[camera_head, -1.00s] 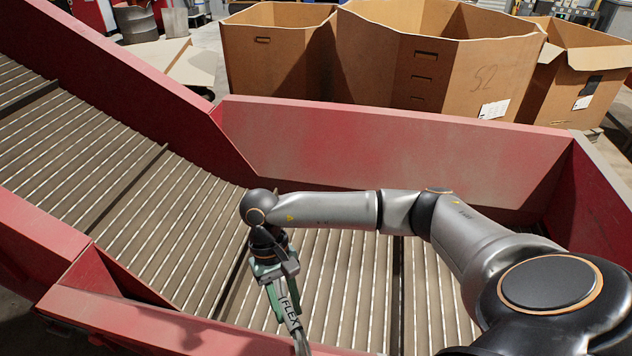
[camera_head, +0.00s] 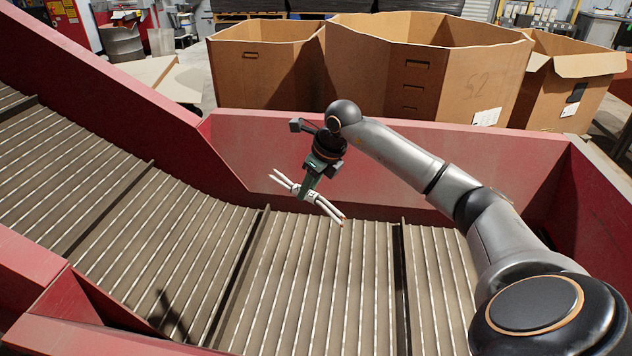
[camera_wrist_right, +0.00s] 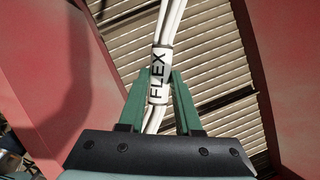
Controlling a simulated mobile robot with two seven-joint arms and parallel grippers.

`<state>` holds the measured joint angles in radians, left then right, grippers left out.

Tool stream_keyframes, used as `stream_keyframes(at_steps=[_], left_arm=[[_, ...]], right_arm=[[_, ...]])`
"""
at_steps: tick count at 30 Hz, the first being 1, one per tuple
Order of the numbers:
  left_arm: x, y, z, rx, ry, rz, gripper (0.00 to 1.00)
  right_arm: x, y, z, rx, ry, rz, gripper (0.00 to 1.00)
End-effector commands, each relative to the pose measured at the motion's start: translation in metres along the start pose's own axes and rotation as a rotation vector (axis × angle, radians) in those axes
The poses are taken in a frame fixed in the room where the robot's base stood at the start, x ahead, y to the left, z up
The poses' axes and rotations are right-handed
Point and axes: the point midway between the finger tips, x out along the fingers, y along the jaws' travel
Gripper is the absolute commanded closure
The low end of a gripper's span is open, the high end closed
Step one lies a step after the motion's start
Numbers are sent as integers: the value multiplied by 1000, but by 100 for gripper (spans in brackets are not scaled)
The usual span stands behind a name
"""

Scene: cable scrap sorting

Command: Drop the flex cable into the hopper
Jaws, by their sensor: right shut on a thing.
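The flex cable (camera_head: 327,207) is a short bundle of white strands with a white sleeve. In the right wrist view the sleeve (camera_wrist_right: 159,75) reads "FLEX" and sits between the green fingers. My right gripper (camera_head: 308,193) is shut on it and holds it in the air above the ribbed conveyor belt, in front of the far red wall. The hopper is not clearly identifiable; a red-walled trough (camera_head: 400,150) surrounds the belt, and large open cardboard boxes stand behind it. My left gripper is not in view.
A tall cardboard box (camera_head: 430,75) marked "52" stands behind the far red wall, with another box (camera_head: 262,75) to its left and one (camera_head: 572,75) to its right. The slatted belt (camera_head: 290,290) below is bare and slopes up to the left.

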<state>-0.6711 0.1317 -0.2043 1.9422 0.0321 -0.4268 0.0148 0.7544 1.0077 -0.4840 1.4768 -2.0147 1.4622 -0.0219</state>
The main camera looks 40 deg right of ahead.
Motion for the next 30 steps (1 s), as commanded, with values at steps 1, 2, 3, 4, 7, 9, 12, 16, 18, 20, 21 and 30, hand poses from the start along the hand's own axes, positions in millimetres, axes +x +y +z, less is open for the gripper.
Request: stream_keyframes(at_steps=[1,2,3,4,7,9,12,16,18,20,21,30], left_arm=[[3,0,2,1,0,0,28],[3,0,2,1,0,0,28],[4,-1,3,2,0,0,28],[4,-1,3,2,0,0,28],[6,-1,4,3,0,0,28],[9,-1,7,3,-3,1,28],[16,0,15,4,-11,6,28],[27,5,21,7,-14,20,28],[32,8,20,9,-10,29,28],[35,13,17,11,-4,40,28],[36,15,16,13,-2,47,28],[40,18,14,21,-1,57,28]], right_arm=[[-3,-8,3,65,-5,-27,100],[-4,-13,3,101,-4,-42,100],[-7,-18,4,143,-3,-58,100],[-8,-21,5,169,-3,-70,100],[-9,-27,5,225,0,-91,100],[-6,-29,3,240,1,-97,100],[4,-28,-1,242,2,-97,100],[20,-28,-8,240,2,-95,100],[27,-28,-11,239,1,-95,100],[33,-28,-13,239,1,-95,100],[36,-28,-15,239,1,-96,100],[44,-28,-18,238,1,-96,100]])
